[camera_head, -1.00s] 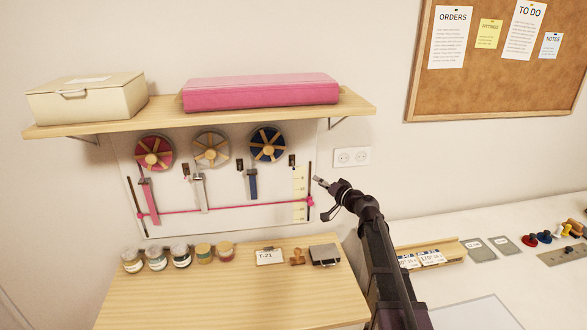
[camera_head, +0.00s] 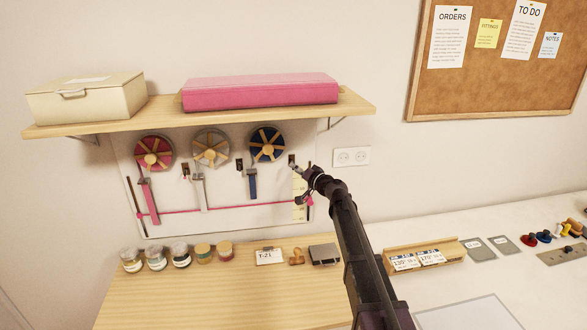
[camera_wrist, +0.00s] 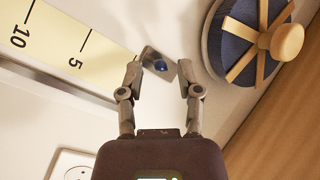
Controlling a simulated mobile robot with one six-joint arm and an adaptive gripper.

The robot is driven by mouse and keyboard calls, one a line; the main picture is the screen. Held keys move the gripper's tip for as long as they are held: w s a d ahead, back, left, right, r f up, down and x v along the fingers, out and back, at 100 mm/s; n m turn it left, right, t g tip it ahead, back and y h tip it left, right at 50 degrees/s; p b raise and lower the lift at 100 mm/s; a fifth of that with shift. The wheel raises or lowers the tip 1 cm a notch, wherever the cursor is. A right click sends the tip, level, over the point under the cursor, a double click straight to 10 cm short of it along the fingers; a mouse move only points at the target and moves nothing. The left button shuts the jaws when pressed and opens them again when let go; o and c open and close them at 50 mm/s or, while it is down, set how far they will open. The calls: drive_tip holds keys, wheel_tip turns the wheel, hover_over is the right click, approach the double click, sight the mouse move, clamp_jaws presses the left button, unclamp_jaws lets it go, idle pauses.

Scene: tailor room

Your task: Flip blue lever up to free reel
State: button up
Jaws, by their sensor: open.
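The blue reel (camera_head: 268,145) hangs on the wall board under the shelf, rightmost of three reels, with blue tape hanging below it. It also shows at the upper right of the wrist view (camera_wrist: 245,55). A small metal plate with a blue, round-ended part, seemingly the blue lever (camera_wrist: 160,65), shows between my fingertips in the wrist view. In the head view the dark bracket (camera_head: 292,159) right of the blue reel is partly near my gripper. My gripper (camera_head: 299,170) is open, its two fingers on either side of the plate; contact cannot be told.
A ruler strip (camera_wrist: 65,35) is close to my left finger in the wrist view. A wall socket (camera_head: 351,157) is to the right. The shelf (camera_head: 230,111) overhangs the reels. A pink line (camera_head: 180,212) runs across the board below, above the wooden table (camera_head: 220,300).

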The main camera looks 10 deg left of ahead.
drive_tip(key=shift+x, duration=1.1)
